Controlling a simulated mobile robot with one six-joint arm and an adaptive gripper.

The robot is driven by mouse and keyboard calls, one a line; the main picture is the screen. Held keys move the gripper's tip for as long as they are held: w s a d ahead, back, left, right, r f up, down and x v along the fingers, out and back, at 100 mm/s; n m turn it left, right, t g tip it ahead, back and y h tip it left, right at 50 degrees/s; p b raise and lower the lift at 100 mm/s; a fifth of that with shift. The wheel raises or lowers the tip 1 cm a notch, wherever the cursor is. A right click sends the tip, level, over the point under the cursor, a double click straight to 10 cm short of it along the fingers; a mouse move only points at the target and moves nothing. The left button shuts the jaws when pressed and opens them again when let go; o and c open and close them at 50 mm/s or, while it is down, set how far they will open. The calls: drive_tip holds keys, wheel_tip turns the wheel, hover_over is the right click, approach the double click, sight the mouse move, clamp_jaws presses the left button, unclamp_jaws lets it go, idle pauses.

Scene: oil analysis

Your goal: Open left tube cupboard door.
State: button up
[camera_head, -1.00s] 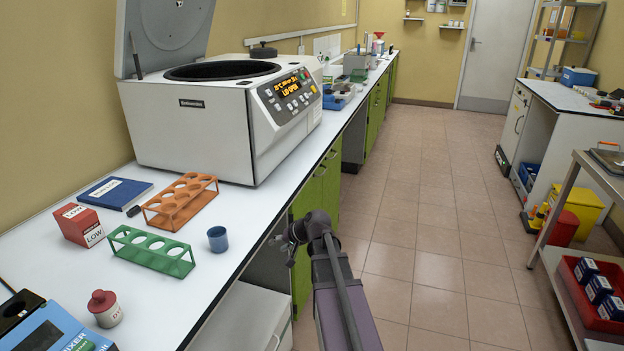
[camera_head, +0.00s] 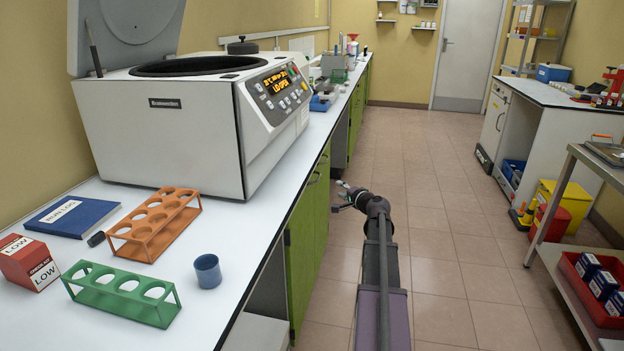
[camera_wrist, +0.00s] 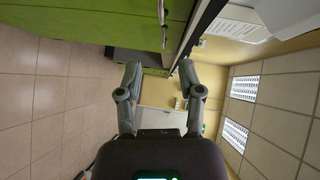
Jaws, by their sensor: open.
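Green cupboard doors (camera_head: 308,222) stand shut under the white bench, left of my arm in the head view. Their slim handles (camera_head: 318,174) are near the top edge, close together. In the wrist view, which is rolled sideways, the green door front (camera_wrist: 120,22) fills the top, with a metal bar handle (camera_wrist: 163,22). My gripper (camera_head: 344,198) is in the aisle, right of the doors and apart from them. In the wrist view its two fingers are spread, with nothing between the fingertips (camera_wrist: 160,70). Which door is the left tube cupboard door, I cannot tell.
The bench (camera_head: 235,225) carries a large centrifuge (camera_head: 170,120), an orange rack (camera_head: 155,225), a green rack (camera_head: 122,295) and a blue cup (camera_head: 207,271). A steel trolley (camera_head: 590,235) stands on the right. The tiled aisle (camera_head: 430,190) is clear.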

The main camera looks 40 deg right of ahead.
sight(319, 178)
drive_tip(key=shift+w+a, duration=0.1)
drive_tip(key=shift+w, duration=0.15)
drive_tip(key=shift+w+d+f+b, duration=0.2)
drive_tip(key=shift+w+f+b, duration=0.1)
drive_tip(key=shift+w, duration=1.95)
drive_tip(key=shift+w+d+f+b, duration=0.25)
drive_tip(key=shift+w+f+b, duration=0.1)
drive_tip(key=shift+w, duration=1.85)
drive_tip(key=shift+w+d+f+b, duration=0.2)
drive_tip(key=shift+w+f+b, duration=0.1)
drive_tip(key=shift+w, duration=1.95)
